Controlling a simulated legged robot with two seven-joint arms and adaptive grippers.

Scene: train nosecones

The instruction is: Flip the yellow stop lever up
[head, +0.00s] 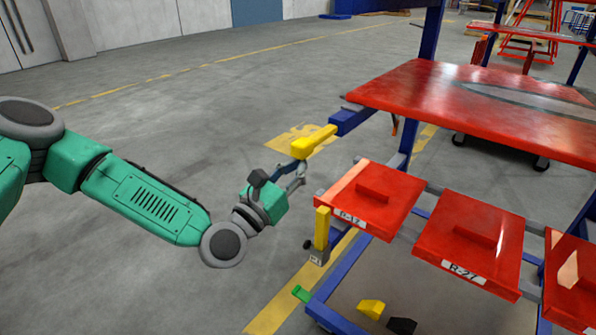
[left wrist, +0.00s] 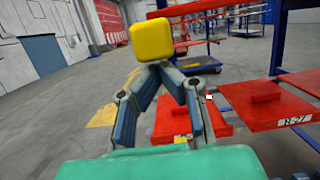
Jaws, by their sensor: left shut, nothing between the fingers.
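A yellow stop lever (head: 314,140) sticks out toward the left from the end of a blue bar on the rack, roughly level. My left gripper (head: 301,166) is shut and empty, just below the lever's outer end. In the left wrist view the lever's squarish yellow end (left wrist: 152,40) shows just above and beyond the closed fingertips (left wrist: 160,67). I cannot tell whether the fingertips touch it. A second yellow piece (head: 322,228) stands upright at the lower shelf's corner. My right gripper is not in view.
The rack's upper red panel (head: 450,100) lies right of the lever. Lower red panels, R-17 (head: 372,198) and R-27 (head: 468,240), are to the right of and below my gripper. Blue rack posts (head: 428,40) stand close by. The grey floor to the left is open.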

